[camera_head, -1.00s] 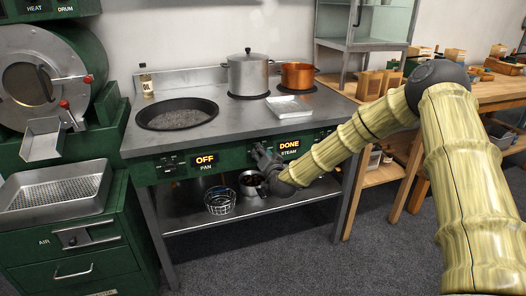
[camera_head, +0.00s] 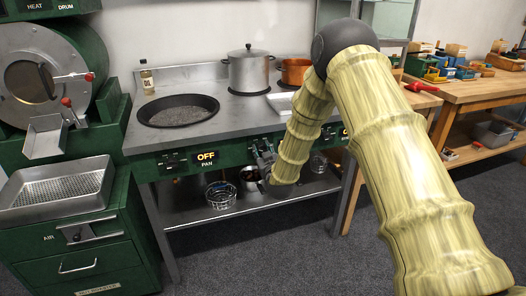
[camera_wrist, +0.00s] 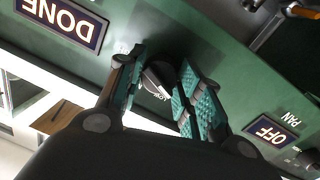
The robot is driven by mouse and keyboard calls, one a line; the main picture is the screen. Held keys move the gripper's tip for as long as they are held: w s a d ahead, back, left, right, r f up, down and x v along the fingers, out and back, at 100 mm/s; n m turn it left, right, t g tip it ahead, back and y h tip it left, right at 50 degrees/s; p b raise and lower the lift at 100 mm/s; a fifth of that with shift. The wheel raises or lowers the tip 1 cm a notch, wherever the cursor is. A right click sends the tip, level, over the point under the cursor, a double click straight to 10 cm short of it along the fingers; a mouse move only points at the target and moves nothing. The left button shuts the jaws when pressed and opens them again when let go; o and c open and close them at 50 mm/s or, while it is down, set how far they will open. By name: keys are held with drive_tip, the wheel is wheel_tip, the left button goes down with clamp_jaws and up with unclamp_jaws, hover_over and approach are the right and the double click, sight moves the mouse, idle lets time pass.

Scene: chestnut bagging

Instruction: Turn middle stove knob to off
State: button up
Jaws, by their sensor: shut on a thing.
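The stove's green front panel (camera_head: 233,153) carries the knobs. The middle knob (camera_wrist: 158,78) is dark and round with a light mark, seen in the wrist view between my two fingers. My gripper (camera_wrist: 163,88) is shut on it, with teal ridged pads at either side. In the head view my gripper (camera_head: 263,157) is at the panel just right of the OFF display (camera_head: 206,157) labelled PAN, and it hides the knob. The wrist view is turned over and shows a DONE display (camera_wrist: 62,22) on one side of the knob and the OFF display (camera_wrist: 270,131) on the other.
A pan (camera_head: 178,111), a steel pot (camera_head: 249,70) and a copper pot (camera_head: 293,71) stand on the stove top. A wire basket (camera_head: 221,195) sits on the shelf below. A wooden bench (camera_head: 468,92) stands right. My arm covers the stove's right part.

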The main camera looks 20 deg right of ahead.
drive_tip(key=shift+s+f+n, duration=0.1)
drive_tip(key=shift+f+n, duration=0.05)
drive_tip(key=shift+n, duration=0.85)
drive_tip(key=shift+f+n, duration=0.1)
drive_tip(key=shift+n, duration=0.9)
drive_tip(key=shift+d, duration=0.1)
drive_tip(key=o, duration=1)
drive_tip(key=shift+o, duration=0.2)
drive_tip(key=shift+r, duration=0.1)
drive_tip(key=s, duration=1.2)
drive_tip(key=shift+a, duration=0.35)
